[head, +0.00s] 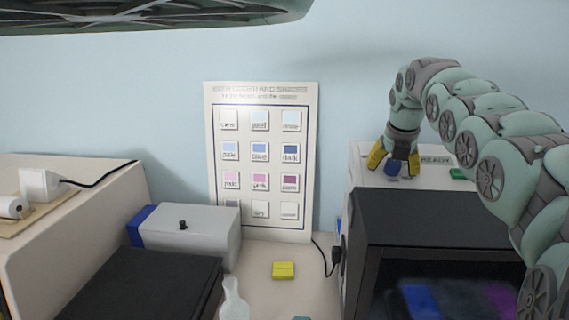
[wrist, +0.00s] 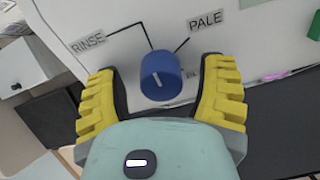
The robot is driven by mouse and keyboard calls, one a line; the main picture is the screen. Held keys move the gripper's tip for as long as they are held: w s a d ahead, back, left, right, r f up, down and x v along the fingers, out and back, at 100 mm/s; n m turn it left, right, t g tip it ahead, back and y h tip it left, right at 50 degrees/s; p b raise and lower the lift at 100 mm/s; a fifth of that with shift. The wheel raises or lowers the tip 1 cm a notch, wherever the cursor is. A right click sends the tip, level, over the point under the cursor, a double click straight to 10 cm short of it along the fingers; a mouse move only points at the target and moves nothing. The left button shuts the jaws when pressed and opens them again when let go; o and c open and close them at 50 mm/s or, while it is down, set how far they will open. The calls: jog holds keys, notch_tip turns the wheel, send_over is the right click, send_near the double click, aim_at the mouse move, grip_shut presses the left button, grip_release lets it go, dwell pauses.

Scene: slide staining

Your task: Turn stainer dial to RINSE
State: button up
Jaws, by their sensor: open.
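The stainer (head: 362,160) stands at the right, with a pale panel above a dark front. Its blue dial (wrist: 160,72) is on the pale panel, and it also shows in the head view (head: 392,169). The RINSE label (wrist: 88,43) is up and left of the dial, and the PALE label (wrist: 206,20) is up and right. Another label right of the dial is mostly hidden by a finger. A small pale mark shows on the dial's lower face; I cannot tell which setting it points to. My gripper (wrist: 160,66) is open, its yellow fingers on either side of the dial with visible gaps.
A green button (head: 457,173) is beside the READY sign on the panel. A color chart (head: 261,160) leans on the wall. A yellow block (head: 283,270) lies on the bench near a black cable. A grey box (head: 190,232) and a dark-topped machine stand left.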

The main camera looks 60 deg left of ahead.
jog(key=shift+r, duration=0.1)
jog(key=v, duration=1.2)
